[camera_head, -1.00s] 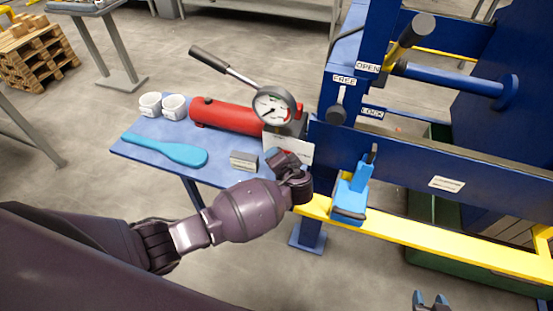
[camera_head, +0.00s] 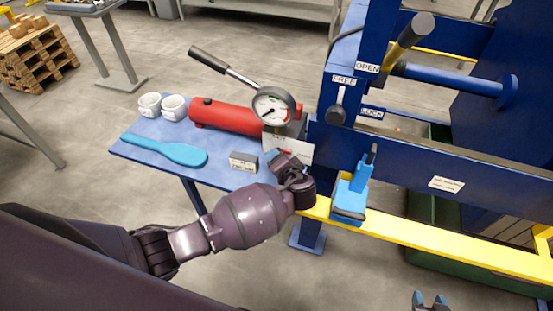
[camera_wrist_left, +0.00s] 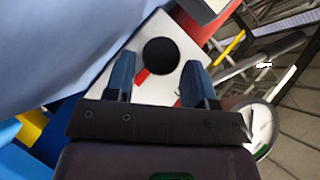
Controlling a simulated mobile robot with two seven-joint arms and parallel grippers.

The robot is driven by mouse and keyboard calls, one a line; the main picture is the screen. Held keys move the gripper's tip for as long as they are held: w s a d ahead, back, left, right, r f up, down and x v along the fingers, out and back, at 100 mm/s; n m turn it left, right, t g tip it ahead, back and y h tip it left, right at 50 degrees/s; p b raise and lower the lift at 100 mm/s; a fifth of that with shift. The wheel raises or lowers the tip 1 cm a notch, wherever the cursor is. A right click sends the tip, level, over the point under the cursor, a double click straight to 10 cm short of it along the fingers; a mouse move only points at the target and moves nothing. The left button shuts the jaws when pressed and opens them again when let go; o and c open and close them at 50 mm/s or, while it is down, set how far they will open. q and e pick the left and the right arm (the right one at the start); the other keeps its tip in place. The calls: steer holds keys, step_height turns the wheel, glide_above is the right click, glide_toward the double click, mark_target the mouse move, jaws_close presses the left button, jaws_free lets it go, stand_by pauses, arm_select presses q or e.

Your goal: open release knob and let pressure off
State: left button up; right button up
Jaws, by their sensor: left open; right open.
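In the left wrist view a round black knob (camera_wrist_left: 159,56) with a red pointer sits on a white plate (camera_wrist_left: 150,88). The open fingers of my left gripper (camera_wrist_left: 160,78) stand on either side of it, with visible gaps. In the head view my left gripper (camera_head: 277,160) is at the front of the white plate (camera_head: 299,150) and hides the knob. The pressure gauge (camera_head: 272,106) stands above, beside the red pump cylinder (camera_head: 225,115) with its black-gripped lever (camera_head: 209,60). My right gripper (camera_head: 430,302) is open and empty at the bottom edge.
The blue table (camera_head: 150,150) holds two white cups (camera_head: 173,107), a light-blue paddle (camera_head: 180,153) and a small grey block (camera_head: 243,161). The blue press frame (camera_head: 400,150), its yellow rail (camera_head: 430,238) and a blue clamp-like tool (camera_head: 352,193) stand close on the right.

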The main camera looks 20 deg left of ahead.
arm_select(q)
steer(key=v, duration=0.9)
steer(key=shift+w, duration=0.1)
steer(key=shift+w+d+m+t+h, duration=0.2)
steer(key=shift+d+m+t+h, duration=0.1)
steer(key=shift+m+h, duration=0.1)
steer(key=w+d+r+m+t+h, duration=0.1)
steer(key=w+d+m+h, duration=0.15)
steer(key=d+h, duration=0.2)
steer(key=s+a+f+n+h, duration=0.1)
steer(key=s+a+f+n, duration=0.3)
steer(key=s+a, duration=0.6)
steer(key=s+a+f+n+h+b, duration=0.1)
steer(key=s+a+f+n, duration=0.2)
steer(key=s+a, duration=0.8)
step_height(320, 180, down, 3)
steer(key=shift+s+a+r+n+h, duration=0.15)
steer(key=shift+s+a+n+h, duration=0.2)
steer(key=shift+a, duration=0.4)
